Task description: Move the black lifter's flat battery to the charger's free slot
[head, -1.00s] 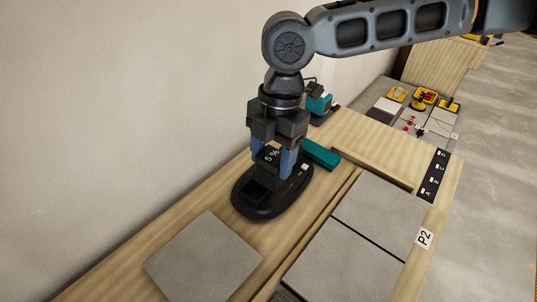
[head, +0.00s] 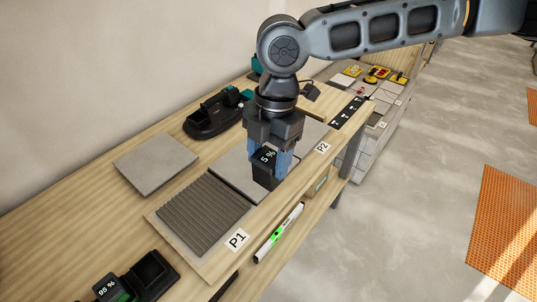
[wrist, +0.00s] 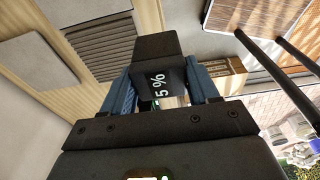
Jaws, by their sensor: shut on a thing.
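In the wrist view the battery (wrist: 157,62) sits between the two blue fingers of my gripper (wrist: 160,88). The black lifter (head: 208,120) stands at the back of the bench, left of my gripper and apart from it. The black charger (head: 150,283) is at the lower left, with a battery reading 95 % (head: 108,288) in its left slot. Its right slot (head: 150,266) looks dark and empty.
A ribbed grey panel (head: 203,213) lies by the P1 label (head: 237,240), between my gripper and the charger. A grey tile (head: 155,161) lies further back. A spirit level (head: 279,232) hangs along the bench front. Open floor is on the right.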

